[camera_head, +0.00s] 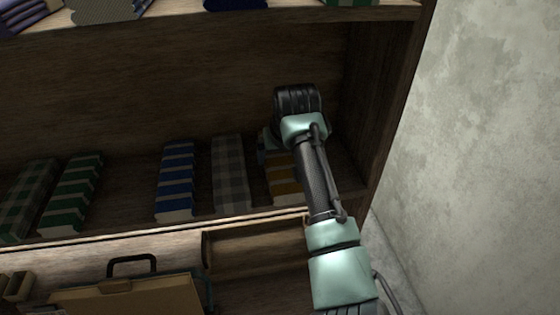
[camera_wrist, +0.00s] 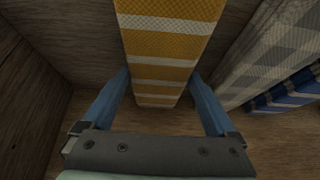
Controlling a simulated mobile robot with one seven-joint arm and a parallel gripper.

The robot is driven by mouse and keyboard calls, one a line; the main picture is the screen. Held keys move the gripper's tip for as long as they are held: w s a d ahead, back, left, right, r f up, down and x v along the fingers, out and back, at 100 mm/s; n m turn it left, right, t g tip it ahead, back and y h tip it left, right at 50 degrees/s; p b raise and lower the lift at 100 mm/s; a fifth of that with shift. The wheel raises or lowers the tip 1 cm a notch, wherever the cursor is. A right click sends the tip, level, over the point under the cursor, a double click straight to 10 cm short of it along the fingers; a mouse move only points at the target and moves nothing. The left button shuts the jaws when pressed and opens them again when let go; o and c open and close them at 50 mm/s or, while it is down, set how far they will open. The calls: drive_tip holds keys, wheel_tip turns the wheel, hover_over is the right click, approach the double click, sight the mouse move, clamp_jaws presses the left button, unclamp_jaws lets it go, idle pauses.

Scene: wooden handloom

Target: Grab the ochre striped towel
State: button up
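The ochre striped towel (camera_head: 283,187), with white bands, lies at the right end of the shelf row, partly hidden behind my arm in the head view. In the wrist view the towel (camera_wrist: 165,45) runs from the top centre down between my fingers. My gripper (camera_wrist: 160,74) is open, with one blue finger on each side of the towel. The fingertips are close to the towel's edges; I cannot tell whether they touch. In the head view my fingers are mostly hidden by the wrist.
A grey checked towel (camera_head: 230,172) lies just left of the ochre one, then a blue striped towel (camera_head: 176,178) and green ones (camera_head: 73,192). The shelf's right wall (camera_head: 378,110) stands close to my arm. A case (camera_head: 130,298) sits below.

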sight(281, 160)
drive_tip(key=c, duration=0.7)
drive_tip(key=shift+r+b, duration=0.15)
drive_tip(key=shift+b, duration=0.2)
drive_tip(key=shift+s+r+b, duration=0.15)
drive_tip(key=shift+r+b, duration=0.05)
drive_tip(key=shift+b, duration=0.15)
wheel_tip(281, 160, up, 6)
drive_tip(key=b, duration=0.2)
drive_tip(key=shift+r+b, duration=0.25)
drive_tip(key=shift+b, duration=0.05)
drive_tip(key=s+b, duration=0.1)
drive_tip(key=s, duration=0.1)
drive_tip(key=s+d+b, duration=0.1)
drive_tip(key=s, duration=0.2)
drive_tip(key=s+b, duration=0.1)
drive_tip(key=s, duration=0.2)
drive_tip(key=shift+s+d+f, duration=0.2)
drive_tip(key=shift+d+f, duration=0.05)
drive_tip(key=shift+d, duration=0.1)
drive_tip(key=s+d+p, duration=0.2)
drive_tip(key=s+p, duration=0.1)
drive_tip(key=s, duration=0.8)
drive_tip(key=shift+r, duration=0.2)
